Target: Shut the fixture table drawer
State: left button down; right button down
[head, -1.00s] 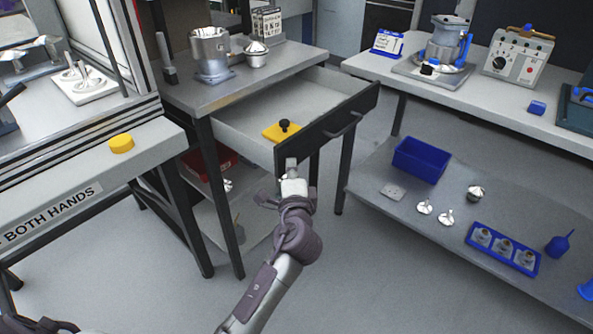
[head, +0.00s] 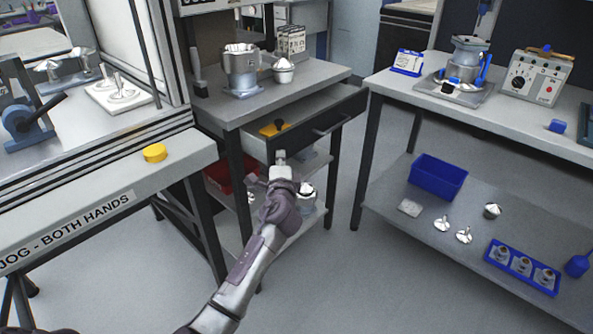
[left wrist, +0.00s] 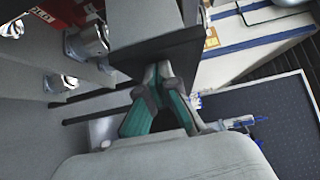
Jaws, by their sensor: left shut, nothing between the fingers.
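The fixture table (head: 290,98) stands at the back centre in the head view. Its drawer has a dark front panel (head: 345,112) with a bar handle (head: 333,124). The drawer is partly open, and a strip of its pale inside shows behind the front. A yellow piece with a black knob (head: 274,128) lies in it. My left gripper (head: 280,156) is shut and empty, its tips at the left end of the drawer front; I cannot tell whether they touch. In the left wrist view the fingers (left wrist: 158,80) point at a dark panel edge (left wrist: 160,50).
A machine ledge with a yellow button (head: 154,153) is at the left.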

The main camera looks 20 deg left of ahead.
aim_at(252, 145)
pick_arm(q)
jog(key=w+a, duration=0.1)
jog(key=a, duration=0.2)
jog(key=w+a, duration=0.1)
jog(key=a, duration=0.2)
jog(key=w+a, duration=0.1)
jog(key=a, duration=0.2)
jog(key=shift+w+a, duration=0.25)
jog(key=shift+w, duration=0.1)
jog(key=shift+w+a, duration=0.15)
jog(key=shift+a, duration=0.3)
jog(key=shift+a+r, duration=0.1)
jog(key=shift+r, duration=0.05)
pick_arm(e)
jog(key=shift+w+r, duration=0.35)
jog(key=shift+w, duration=0.1)
